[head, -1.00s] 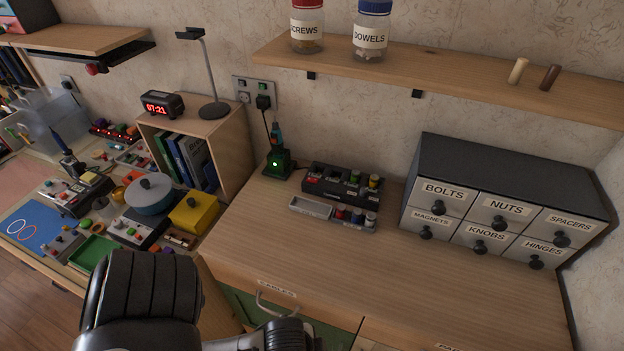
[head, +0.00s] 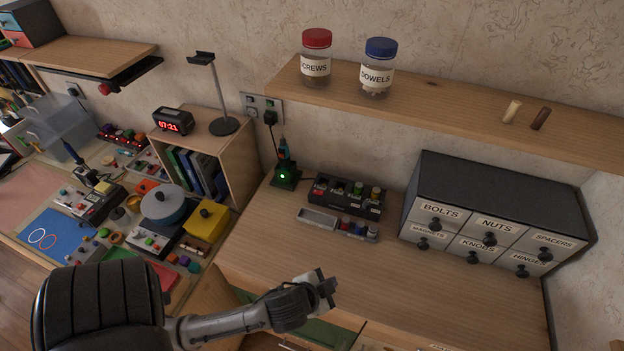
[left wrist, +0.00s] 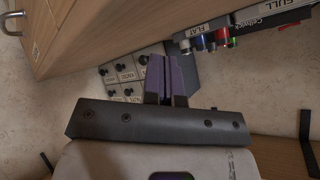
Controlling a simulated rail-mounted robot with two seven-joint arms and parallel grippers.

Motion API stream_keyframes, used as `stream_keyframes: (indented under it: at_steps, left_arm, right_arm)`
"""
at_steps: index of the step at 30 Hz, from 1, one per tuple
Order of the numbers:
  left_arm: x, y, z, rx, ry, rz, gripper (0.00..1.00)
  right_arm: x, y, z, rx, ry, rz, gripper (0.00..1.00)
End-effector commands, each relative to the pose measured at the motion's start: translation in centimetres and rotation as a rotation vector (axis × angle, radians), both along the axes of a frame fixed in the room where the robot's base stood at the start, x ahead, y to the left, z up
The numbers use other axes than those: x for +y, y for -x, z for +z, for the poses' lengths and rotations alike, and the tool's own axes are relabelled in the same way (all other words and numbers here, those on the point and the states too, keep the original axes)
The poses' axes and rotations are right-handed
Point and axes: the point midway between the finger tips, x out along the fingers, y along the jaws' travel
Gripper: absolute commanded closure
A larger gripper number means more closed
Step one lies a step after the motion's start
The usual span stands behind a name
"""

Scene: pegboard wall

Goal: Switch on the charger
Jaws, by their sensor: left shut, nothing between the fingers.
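A black stand with a lit green light (head: 286,176) stands at the back left of the bench, with a tool upright in it. A cable runs up from it to a black plug in the wall socket plate (head: 251,103). Right of it is a black box holding several cells (head: 346,198), with a grey tray (head: 318,219) in front. I cannot tell which of the two is the charger. My left gripper (head: 326,286) is over the front edge of the bench, shut and empty, apart from these things. Its fingers show in the left wrist view (left wrist: 166,75). My right gripper is out of view.
A drawer cabinet (head: 490,195) stands at the right of the bench. A shelf (head: 450,105) with two jars hangs above. A book cubby (head: 235,150) stands left of the stand. The bench front is clear. A cluttered table lies left.

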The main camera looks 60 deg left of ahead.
Motion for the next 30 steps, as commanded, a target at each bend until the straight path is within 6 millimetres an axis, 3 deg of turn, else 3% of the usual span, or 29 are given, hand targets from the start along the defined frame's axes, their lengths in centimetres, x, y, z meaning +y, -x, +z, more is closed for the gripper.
stream_keyframes:
  at_steps: [6,12,15,18,23,26,30]
  left_arm:
    - [1.8,-7.2,5.6,-0.357,-0.227,-0.164,1.00]
    - [1.3,-12.0,10.3,-0.628,-0.443,-0.440,1.00]
    - [0.6,-13.7,11.8,-0.716,-0.545,-0.616,1.00]
    - [0.2,-14.9,12.5,-0.764,-0.643,-0.808,1.00]
    - [0.6,-16.1,12.1,-0.739,-0.783,-1.136,1.00]
    - [2.1,-16.5,11.2,-0.656,-0.855,-1.341,1.00]
    - [6.0,-16.7,9.7,-0.452,-0.925,-1.602,1.00]
  right_arm:
    - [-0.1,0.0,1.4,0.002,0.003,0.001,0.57]
    - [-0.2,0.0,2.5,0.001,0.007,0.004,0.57]
    - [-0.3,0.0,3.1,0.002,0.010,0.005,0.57]
    - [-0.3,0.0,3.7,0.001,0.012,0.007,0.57]
    - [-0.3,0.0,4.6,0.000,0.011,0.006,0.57]
    - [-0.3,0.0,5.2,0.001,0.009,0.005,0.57]
    - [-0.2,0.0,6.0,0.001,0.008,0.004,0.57]
